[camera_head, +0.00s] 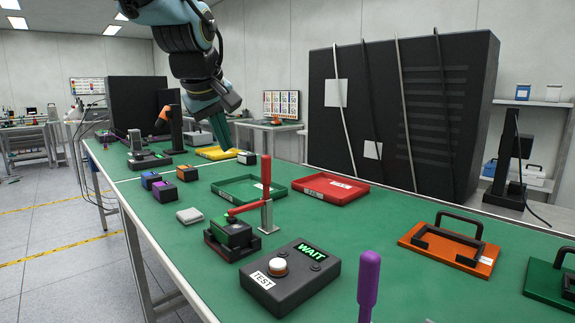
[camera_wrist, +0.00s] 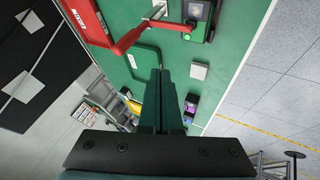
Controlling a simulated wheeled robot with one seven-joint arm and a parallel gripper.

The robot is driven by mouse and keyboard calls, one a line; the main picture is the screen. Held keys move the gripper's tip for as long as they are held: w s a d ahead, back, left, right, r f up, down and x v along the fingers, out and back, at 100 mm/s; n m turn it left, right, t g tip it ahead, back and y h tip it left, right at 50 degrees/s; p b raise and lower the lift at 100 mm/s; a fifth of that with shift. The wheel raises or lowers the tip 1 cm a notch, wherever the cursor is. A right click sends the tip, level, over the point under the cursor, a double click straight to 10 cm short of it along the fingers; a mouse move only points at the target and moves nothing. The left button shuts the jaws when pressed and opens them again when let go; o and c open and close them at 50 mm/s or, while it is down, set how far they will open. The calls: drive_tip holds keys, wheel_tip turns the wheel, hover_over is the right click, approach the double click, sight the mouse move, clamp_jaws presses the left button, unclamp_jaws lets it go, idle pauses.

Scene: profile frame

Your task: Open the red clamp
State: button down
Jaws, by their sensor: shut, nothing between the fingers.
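The red clamp has a red handle (camera_head: 265,176) standing upright on a grey metal post. Its red arm (camera_head: 246,208) reaches left over a dark block with a green top (camera_head: 233,232), seated in a black fixture; I cannot tell whether the tip touches the block. The red clamp also shows at the top of the wrist view (camera_wrist: 131,39). My gripper (camera_head: 222,132) is shut and empty, pointing down above the table, behind and left of the clamp and higher than its handle. The shut green fingers show in the wrist view (camera_wrist: 160,75), apart from the clamp.
A green tray (camera_head: 226,197) and a red tray (camera_head: 322,197) lie behind the clamp. A test box (camera_head: 312,280) with a white button and a WAIT display stands in front. A purple handle (camera_head: 368,280) rises at the front edge. A grey pad (camera_head: 189,216) lies left.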

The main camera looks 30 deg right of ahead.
drive_tip(key=shift+s+d+r, duration=0.25)
drive_tip(key=shift+d+r, duration=0.1)
drive_tip(key=shift+d, duration=0.3)
drive_tip(key=w+d+f+p, duration=0.2)
drive_tip(key=w+d+f, duration=0.3)
drive_tip(key=d+f, duration=0.2)
drive_tip(key=shift+w+d+f, duration=0.15)
drive_tip(key=shift+d+f, duration=0.2)
drive_tip(key=shift+f, duration=0.25)
drive_tip(key=shift+d, duration=0.1)
